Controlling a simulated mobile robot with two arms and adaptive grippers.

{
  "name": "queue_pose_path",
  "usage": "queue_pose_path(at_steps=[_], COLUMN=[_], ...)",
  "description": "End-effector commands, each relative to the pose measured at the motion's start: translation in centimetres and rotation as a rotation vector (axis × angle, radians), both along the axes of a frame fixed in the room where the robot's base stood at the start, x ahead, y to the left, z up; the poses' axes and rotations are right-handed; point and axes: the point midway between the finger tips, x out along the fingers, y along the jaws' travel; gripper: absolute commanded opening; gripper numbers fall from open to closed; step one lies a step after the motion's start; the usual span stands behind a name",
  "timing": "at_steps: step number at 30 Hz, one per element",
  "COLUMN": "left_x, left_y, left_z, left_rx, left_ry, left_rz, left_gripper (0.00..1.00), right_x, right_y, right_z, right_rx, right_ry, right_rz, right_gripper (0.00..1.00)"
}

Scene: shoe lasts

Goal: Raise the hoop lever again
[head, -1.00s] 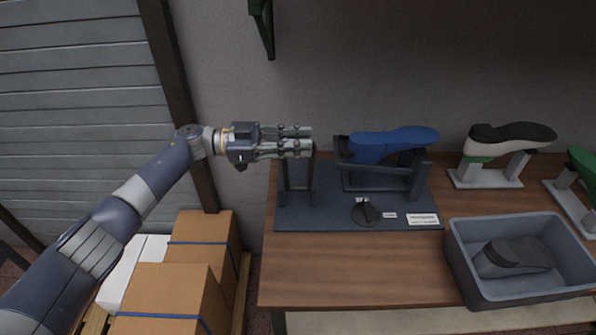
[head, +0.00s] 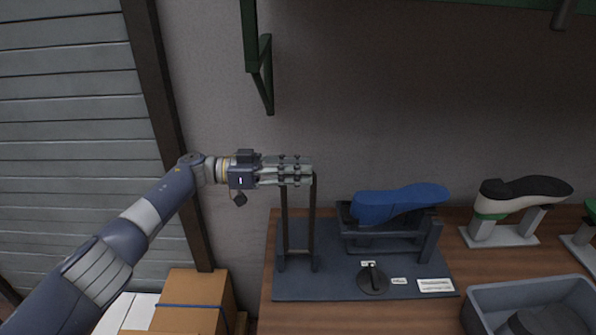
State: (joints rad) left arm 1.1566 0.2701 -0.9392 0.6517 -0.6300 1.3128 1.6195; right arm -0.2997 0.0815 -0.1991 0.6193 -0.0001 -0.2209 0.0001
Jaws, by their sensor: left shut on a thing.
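The hoop lever (head: 312,222) is a dark upright frame with two posts, standing at the left end of a dark base plate (head: 330,285) on the bench. My left gripper (head: 300,171) reaches in from the left and is shut on the top of the hoop, its fingers hiding the top bar. The hoop stands about upright. A blue shoe last (head: 400,204) rests sole up on a dark cradle (head: 388,244) right of the hoop, apart from it. My right gripper is not in view.
A round black knob (head: 373,280) and white labels (head: 435,286) sit on the plate's front. A grey bin (head: 530,294) with a dark last stands front right. White-stand lasts (head: 500,235) are behind it. A green bracket (head: 262,75) hangs above. Cardboard boxes (head: 195,300) stand lower left.

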Motion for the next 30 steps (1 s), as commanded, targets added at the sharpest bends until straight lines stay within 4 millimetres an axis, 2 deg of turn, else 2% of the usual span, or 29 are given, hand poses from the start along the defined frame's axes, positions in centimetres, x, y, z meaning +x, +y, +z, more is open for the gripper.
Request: queue_pose_path(at_steps=[5, 6, 8, 9, 20, 25, 30], left_x=[0.3, 0.3, 0.3, 0.3, 0.2, 0.3, 0.4], left_y=[0.2, 0.2, 0.2, 0.2, 0.4, 2.7, 6.5], left_z=[0.2, 0.2, 0.2, 0.2, 0.1, 0.0, 0.1], left_rx=[0.000, 0.000, 0.000, 0.000, 0.001, 0.002, 0.001], left_ry=[-0.003, -0.003, -0.003, -0.003, -0.002, 0.000, -0.001], left_rz=[0.012, 0.012, 0.012, 0.011, 0.008, 0.011, 0.012], left_gripper=[0.00, 0.23, 0.37, 0.40, 0.40, 0.40, 0.40], right_x=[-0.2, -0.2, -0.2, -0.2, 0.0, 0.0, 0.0], right_y=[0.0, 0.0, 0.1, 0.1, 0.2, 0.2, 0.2], right_z=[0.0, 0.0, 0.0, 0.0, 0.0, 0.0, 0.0], right_rx=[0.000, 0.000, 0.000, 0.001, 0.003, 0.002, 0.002], right_ry=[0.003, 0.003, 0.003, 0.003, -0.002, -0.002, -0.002], right_rz=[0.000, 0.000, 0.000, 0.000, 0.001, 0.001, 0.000], right_gripper=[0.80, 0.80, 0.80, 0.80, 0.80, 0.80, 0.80])
